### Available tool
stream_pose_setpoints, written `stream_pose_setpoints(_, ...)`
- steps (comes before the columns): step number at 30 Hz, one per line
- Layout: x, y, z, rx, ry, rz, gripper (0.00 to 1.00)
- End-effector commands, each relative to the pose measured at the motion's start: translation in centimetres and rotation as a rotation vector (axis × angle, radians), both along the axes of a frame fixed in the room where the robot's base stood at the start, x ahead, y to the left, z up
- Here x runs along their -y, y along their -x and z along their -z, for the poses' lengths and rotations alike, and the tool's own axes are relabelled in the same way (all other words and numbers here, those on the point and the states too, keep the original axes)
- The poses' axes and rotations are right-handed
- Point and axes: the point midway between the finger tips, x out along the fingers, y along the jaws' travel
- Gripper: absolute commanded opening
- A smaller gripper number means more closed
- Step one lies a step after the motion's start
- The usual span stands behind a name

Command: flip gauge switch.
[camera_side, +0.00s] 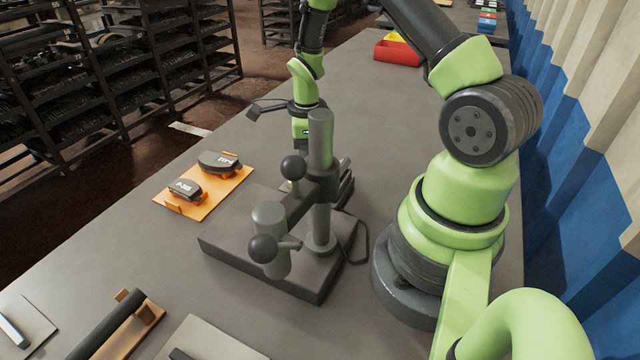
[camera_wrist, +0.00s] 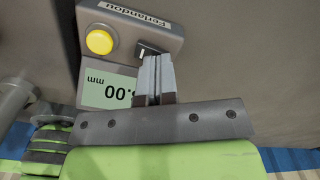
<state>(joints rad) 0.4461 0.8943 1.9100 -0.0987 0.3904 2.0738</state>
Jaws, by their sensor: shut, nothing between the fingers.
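In the wrist view, the gauge (camera_wrist: 130,27) is a grey box with a label, a round yellow button (camera_wrist: 99,40) and a green display (camera_wrist: 108,92) that reads upside down, with ".00 mm" visible. A small dark switch (camera_wrist: 150,50) sits to the right of the button. My gripper (camera_wrist: 156,60) is shut and empty, and its fingertips are right at the switch; I cannot tell whether they touch it. In the side view the gauge is mostly hidden behind the grey stand (camera_side: 320,150), and my gripper's fingers are hidden there too.
The stand has a heavy base (camera_side: 240,238), a column and round black knobs. An orange plate (camera_side: 222,192) with two brake shoes lies to its left. Red and yellow bins (camera_side: 397,52) stand at the back. Other parts lie at the front left. The tabletop left of the bins is clear.

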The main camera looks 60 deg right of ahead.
Motion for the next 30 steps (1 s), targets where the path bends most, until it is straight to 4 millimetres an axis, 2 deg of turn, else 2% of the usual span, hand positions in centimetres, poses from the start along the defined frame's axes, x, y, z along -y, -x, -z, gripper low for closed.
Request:
stream_pose_setpoints(14,0.0,0.0,0.4,0.001,0.0,0.0,0.0)
stream_pose_setpoints(30,0.0,0.0,-4.1,0.003,0.002,0.0,0.0)
